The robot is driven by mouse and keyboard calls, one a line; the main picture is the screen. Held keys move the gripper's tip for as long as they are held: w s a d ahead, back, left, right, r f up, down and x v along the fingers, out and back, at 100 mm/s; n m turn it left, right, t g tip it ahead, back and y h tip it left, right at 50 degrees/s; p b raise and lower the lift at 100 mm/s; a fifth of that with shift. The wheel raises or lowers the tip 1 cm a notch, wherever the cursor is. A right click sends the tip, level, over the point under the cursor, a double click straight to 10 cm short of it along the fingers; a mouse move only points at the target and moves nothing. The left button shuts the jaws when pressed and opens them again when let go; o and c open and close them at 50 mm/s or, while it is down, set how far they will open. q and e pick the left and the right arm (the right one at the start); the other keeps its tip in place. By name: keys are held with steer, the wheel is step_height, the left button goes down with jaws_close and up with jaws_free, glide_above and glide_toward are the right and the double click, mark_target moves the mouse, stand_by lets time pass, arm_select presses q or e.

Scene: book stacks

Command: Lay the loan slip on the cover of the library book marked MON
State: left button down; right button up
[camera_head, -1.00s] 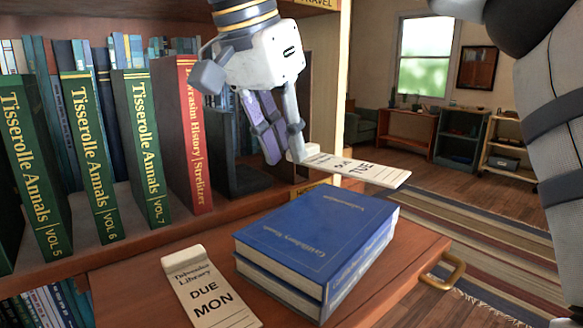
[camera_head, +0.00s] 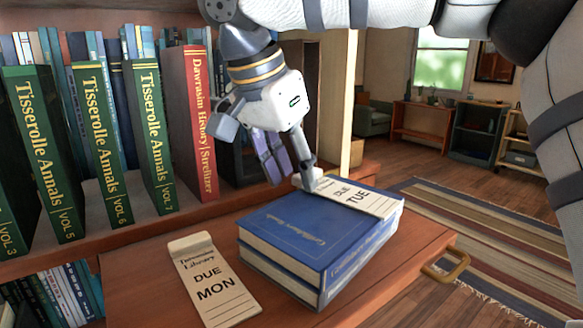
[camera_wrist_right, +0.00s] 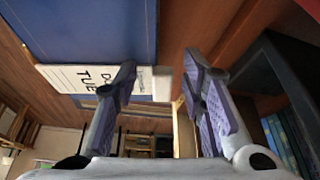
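A slip reading DUE TUE (camera_head: 362,198) lies along the far edge of the blue book's (camera_head: 310,235) cover, its tab end sticking out past the cover's left edge. A second slip, reading Library DUE MON (camera_head: 212,280), lies flat left of the book. My right gripper (camera_head: 290,170) is at the tab end of the TUE slip. In the right wrist view its fingers (camera_wrist_right: 158,85) stand apart, and the slip's end (camera_wrist_right: 90,78) passes behind one finger into the gap, not pinched. No MON marking shows on the book. My left gripper is out of view.
A shelf of green volumes (camera_head: 100,145) and a red book (camera_head: 192,125) stands at left. A dark bookend (camera_wrist_right: 285,80) is close beside my right gripper.

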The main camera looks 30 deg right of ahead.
steer(key=shift+w+r, duration=0.1)
steer(key=v, duration=1.2)
